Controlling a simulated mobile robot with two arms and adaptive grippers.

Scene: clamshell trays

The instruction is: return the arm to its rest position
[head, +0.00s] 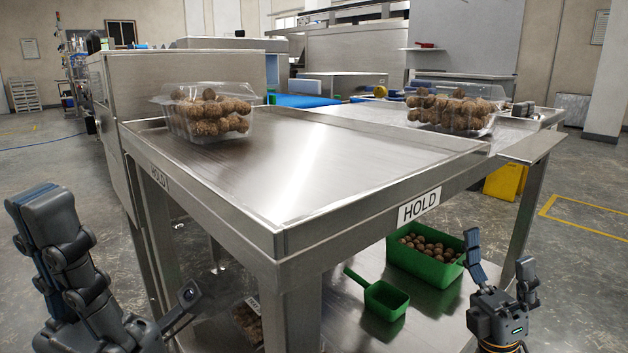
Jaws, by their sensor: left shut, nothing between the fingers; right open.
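My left gripper (45,195) is at the lower left of the head view, left of the table's corner. It is shut and empty. My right gripper (500,262) is at the lower right, in front of the table and below its top. Its two fingers are apart and nothing is between them. Both grippers are clear of the trays. One clear clamshell tray (168,117) of brown round pieces stands at the back left of the steel table. Another clamshell tray (484,119) of the same pieces stands at the back right.
The steel table top (300,165) is bare in its middle and has raised edges. A HOLD label (419,206) is on its front. On the lower shelf are a green bin (430,271) of brown pieces and a green scoop (384,299). A yellow bin (504,182) stands behind.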

